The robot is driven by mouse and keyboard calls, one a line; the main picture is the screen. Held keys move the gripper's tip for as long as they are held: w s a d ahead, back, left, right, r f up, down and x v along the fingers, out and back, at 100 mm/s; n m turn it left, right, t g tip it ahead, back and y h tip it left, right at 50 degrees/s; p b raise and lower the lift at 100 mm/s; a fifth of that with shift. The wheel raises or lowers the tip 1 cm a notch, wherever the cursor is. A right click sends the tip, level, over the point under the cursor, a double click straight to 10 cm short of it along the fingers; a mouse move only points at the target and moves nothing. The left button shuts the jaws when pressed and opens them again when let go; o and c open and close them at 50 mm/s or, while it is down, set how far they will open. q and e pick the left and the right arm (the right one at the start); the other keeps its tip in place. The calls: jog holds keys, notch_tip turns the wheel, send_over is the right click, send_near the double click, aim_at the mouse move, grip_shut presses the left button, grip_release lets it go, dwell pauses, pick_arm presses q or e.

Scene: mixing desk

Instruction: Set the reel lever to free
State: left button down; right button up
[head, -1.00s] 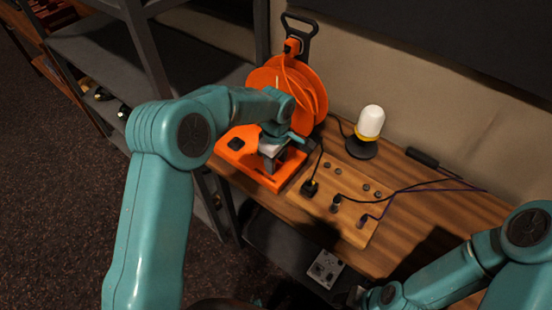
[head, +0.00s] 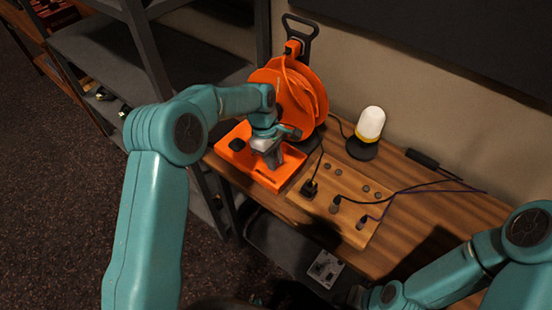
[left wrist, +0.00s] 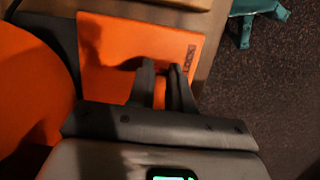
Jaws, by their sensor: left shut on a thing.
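The orange cable reel (head: 310,92) stands at the back left of the desk on an orange base (head: 233,155). The base also shows in the left wrist view (left wrist: 110,50). My left gripper (head: 273,163) points down at the right part of this base, in front of the reel drum. In the left wrist view its two fingers (left wrist: 160,68) are close together over the orange base. It is shut on the reel lever, which the fingers and shadow mostly hide. I cannot read the lever's setting. My right gripper (head: 357,296) is dark at the bottom edge, its jaws unclear.
A wooden socket board (head: 345,225) with plugged dark cables lies right of the base. A white lamp (head: 370,122) on a black foot stands behind it. A black bar (head: 422,158) lies at the back. The desk's right part (head: 455,210) is mostly clear. A shelf rack stands at left.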

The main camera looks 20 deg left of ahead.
pick_arm(q)
jog(key=h, duration=0.1)
jog(key=a+g+h, duration=0.1)
jog(key=shift+w+a+f+h, duration=0.1)
jog(key=shift+w+a+h, duration=0.05)
jog(key=shift+w+h, duration=0.15)
jog(key=shift+w+a+f+g+h, duration=0.1)
jog(key=shift+a+g+h, duration=0.1)
jog(key=shift+h, duration=0.25)
jog(key=shift+a+f+g+h, duration=0.1)
jog(key=shift+a+h, duration=0.05)
jog(key=shift+h, duration=0.3)
jog(key=shift+w+a+f+g+h+b, duration=0.1)
jog(key=shift+a+f+g+h+b, duration=0.2)
jog(key=shift+h+b, duration=0.65)
jog(key=h+b, duration=0.1)
jog(key=b, duration=0.3)
jog(key=shift+a+f+g+h, duration=0.1)
jog(key=shift+a+g+h, duration=0.2)
jog(key=shift+g+h, duration=0.1)
jog(key=shift+w, duration=0.1)
jog(key=c, duration=1)
grip_release()
jog(key=shift+c, duration=0.2)
